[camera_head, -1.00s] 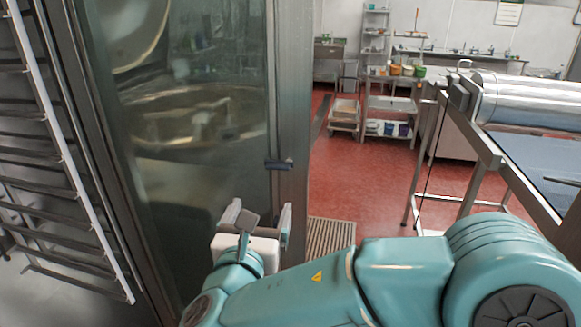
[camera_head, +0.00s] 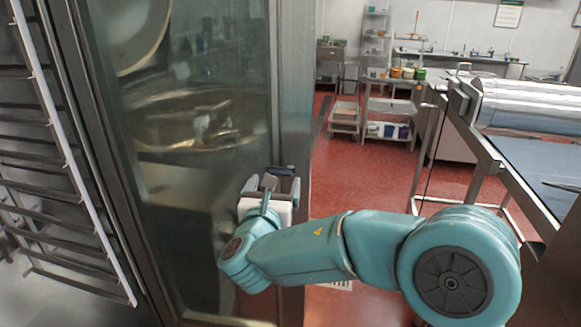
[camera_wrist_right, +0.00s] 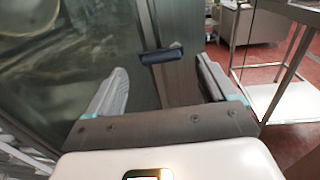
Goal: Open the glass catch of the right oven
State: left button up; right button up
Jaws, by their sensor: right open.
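The oven's glass door (camera_head: 200,130) stands on the left in the head view, with a dark catch (camera_head: 281,170) on its right metal edge. The catch also shows in the right wrist view (camera_wrist_right: 162,55) as a short dark bar across the door frame. My right gripper (camera_head: 272,183) is open and empty, right by the catch in the head view. In the wrist view its two fingers (camera_wrist_right: 161,70) are spread wide, and the catch shows between and slightly beyond their tips. I cannot tell whether they touch it. My left gripper is not in view.
A slatted rack (camera_head: 60,170) stands at the far left. A steel table (camera_head: 535,150) with a shiny metal cylinder (camera_head: 530,105) stands at the right. Red floor (camera_head: 375,185) lies open between the door and the table, with shelves (camera_head: 390,105) at the back.

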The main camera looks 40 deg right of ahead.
aim_at(279, 173)
jog(key=p+x, duration=0.1)
jog(key=x, duration=0.2)
jog(key=shift+d+r, duration=0.15)
jog(key=shift+w+d, duration=0.15)
jog(key=shift+w, duration=0.2)
jog(key=shift+d, duration=0.1)
jog(key=shift+w+d+f, duration=0.2)
jog(key=shift+w+d, duration=0.05)
jog(key=shift+w, duration=0.1)
